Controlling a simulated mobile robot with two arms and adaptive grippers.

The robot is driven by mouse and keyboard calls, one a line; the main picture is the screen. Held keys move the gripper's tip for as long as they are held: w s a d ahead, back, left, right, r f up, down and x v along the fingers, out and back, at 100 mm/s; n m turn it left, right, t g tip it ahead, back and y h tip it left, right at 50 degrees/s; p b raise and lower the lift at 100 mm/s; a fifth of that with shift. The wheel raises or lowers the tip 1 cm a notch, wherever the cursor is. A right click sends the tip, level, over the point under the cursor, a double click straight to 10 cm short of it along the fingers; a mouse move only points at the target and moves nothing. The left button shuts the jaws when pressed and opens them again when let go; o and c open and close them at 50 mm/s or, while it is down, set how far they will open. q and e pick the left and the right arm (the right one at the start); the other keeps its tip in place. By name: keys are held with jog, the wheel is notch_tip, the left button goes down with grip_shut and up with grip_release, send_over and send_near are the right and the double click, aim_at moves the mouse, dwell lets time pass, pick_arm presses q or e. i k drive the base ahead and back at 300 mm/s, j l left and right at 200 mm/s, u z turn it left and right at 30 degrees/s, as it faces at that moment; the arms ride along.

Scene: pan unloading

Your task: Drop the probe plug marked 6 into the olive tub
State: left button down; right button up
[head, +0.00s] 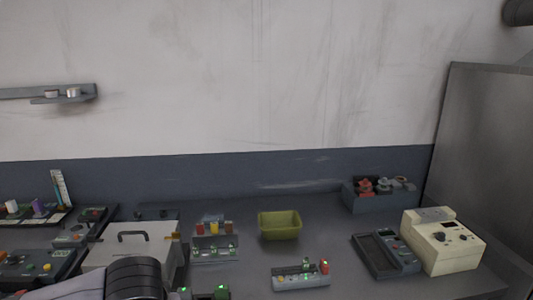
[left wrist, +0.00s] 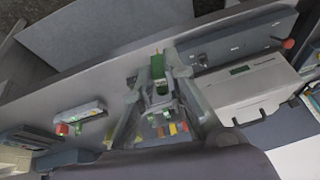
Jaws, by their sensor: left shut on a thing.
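The olive tub (head: 280,226) is an open, low box in the middle of the dark bench in the head view. It looks empty, but its floor is only partly seen. In the left wrist view my left gripper (left wrist: 158,82) is shut on a green plug (left wrist: 158,66). No number can be read on it. In the head view only my left arm shows at the bottom edge, left of and nearer than the tub. My right gripper is in neither view.
A grey rack (head: 214,250) with red, yellow and brown plugs stands left of the tub. A grey block (head: 302,281) with red and green plugs lies in front. A lidded white box (head: 130,245) is left; a cream instrument (head: 443,240) is right.

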aim_at(288, 232)
jog(key=z, duration=0.75)
jog(key=i+j+z, duration=0.15)
jog(key=j, duration=0.15)
jog(key=i+j+z, duration=0.35)
jog(key=j, duration=0.25)
jog(key=i+j+z, duration=0.15)
jog(key=j, duration=0.15)
jog(key=k, duration=0.05)
